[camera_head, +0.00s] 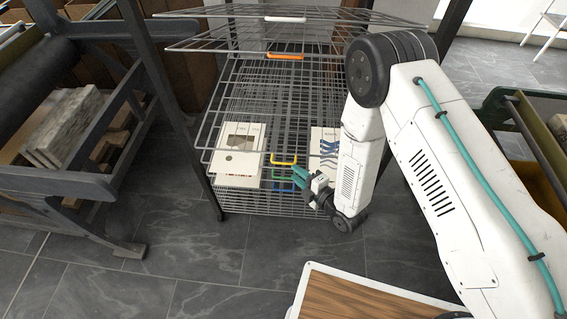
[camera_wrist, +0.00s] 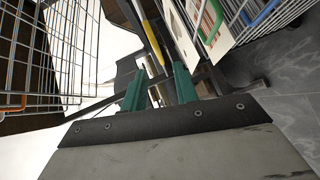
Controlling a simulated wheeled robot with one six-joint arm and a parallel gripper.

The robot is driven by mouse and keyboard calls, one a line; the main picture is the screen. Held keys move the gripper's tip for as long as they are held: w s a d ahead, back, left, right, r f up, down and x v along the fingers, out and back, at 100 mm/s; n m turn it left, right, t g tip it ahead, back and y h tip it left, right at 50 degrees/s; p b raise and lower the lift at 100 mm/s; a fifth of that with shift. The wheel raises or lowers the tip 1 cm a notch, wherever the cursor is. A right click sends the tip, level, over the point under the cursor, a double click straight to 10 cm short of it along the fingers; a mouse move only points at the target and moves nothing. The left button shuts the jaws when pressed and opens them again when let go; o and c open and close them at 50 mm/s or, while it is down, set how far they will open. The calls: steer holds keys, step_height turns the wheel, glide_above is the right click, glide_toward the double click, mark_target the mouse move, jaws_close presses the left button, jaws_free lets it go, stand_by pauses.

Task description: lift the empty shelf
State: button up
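A wire drying rack (camera_head: 217,165) has several grid shelves with coloured front handles. The shelves with the white handle (camera_head: 285,19) and the orange handle (camera_head: 284,57) are tilted up. The yellow handle (camera_head: 284,159) is lower, above a green handle (camera_head: 282,184). In the wrist view, the side of the yellow-handled shelf (camera_wrist: 152,50) that faces the orange handle (camera_wrist: 12,105) shows no sheet. My gripper (camera_head: 300,178) is at the rack's front by the lower handles. Its teal fingers (camera_wrist: 157,78) are apart, with the yellow handle beyond their tips. Contact cannot be told.
A pale print (camera_head: 240,143) and a blue-patterned print (camera_head: 324,147) lie inside the rack, close below the yellow handle's level. A wood-topped surface (camera_head: 365,302) is at the front. A dark press (camera_head: 60,130) stands at left. Floor between is clear.

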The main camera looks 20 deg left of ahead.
mark_target(283, 163)
steer(key=x, duration=0.7)
steer(key=shift+w+a, duration=0.1)
steer(key=shift+a, duration=0.2)
jaws_close()
